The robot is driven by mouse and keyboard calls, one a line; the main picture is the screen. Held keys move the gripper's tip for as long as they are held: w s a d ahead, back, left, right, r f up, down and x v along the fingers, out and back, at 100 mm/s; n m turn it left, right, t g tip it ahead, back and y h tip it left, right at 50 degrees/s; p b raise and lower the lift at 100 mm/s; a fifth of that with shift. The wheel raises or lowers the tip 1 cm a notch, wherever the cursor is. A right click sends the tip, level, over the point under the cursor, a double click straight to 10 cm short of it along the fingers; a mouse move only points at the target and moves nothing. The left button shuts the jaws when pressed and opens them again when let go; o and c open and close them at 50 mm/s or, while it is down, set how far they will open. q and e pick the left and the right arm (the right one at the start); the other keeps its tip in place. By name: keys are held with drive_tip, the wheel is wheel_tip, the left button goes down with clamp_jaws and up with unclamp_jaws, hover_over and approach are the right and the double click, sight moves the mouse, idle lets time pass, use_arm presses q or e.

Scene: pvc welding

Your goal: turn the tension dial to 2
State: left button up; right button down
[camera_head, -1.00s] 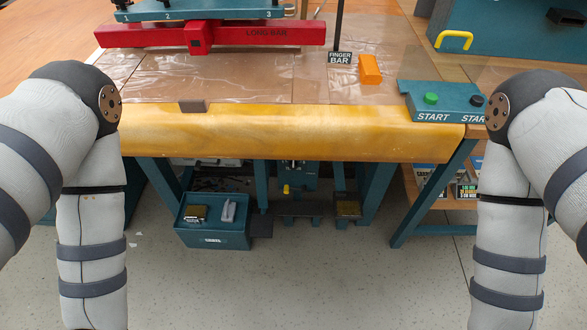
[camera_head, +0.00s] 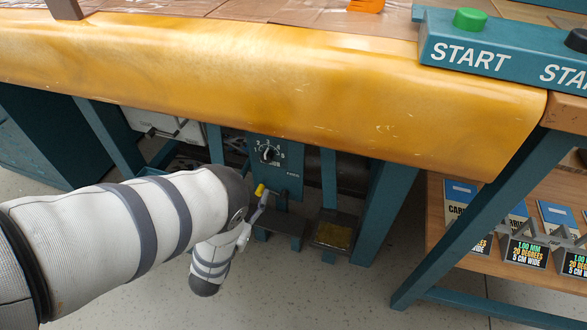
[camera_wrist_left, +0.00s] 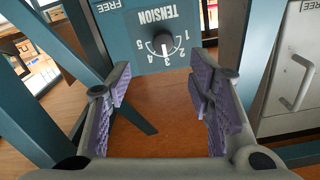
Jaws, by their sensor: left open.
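The tension dial (camera_head: 269,153) is a dark round knob on a teal panel (camera_head: 292,185) under the table. In the left wrist view the dial (camera_wrist_left: 163,43) shows upside down, with TENSION and the numbers 1 to 5 around it. Its white mark points at about 3. My left gripper (camera_head: 260,206) is low in front of the panel, small and partly hidden by its arm in the head view. In the left wrist view its purple-padded fingers (camera_wrist_left: 162,92) are wide apart and empty, with the dial beyond them, untouched.
The yellow table edge (camera_head: 300,80) overhangs the panel. Teal table legs (camera_head: 381,212) stand beside it. Pedals (camera_head: 333,235) sit below. A teal START button box (camera_head: 500,50) is at upper right. A wooden shelf (camera_head: 450,240) holds several labelled boxes.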

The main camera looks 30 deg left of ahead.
sight(265, 160)
use_arm(q)
drive_tip(key=b+x, duration=0.1)
drive_tip(key=x, duration=0.2)
drive_tip(key=b+x, duration=0.1)
drive_tip(key=x, duration=0.3)
drive_tip(key=b+x, duration=0.1)
drive_tip(key=x, duration=0.2)
drive_tip(key=shift+w+a, duration=0.15)
drive_tip(key=shift+a, duration=0.25)
drive_tip(key=shift+w+r, duration=0.1)
drive_tip(key=shift+w, duration=0.25)
use_arm(e)
drive_tip(key=f, duration=0.1)
drive_tip(key=s+f, duration=0.1)
drive_tip(key=shift+s+a+f+g, duration=0.2)
drive_tip(key=shift+f+g, duration=0.1)
drive_tip(key=shift+f, duration=0.05)
use_arm(q)
clamp_jaws()
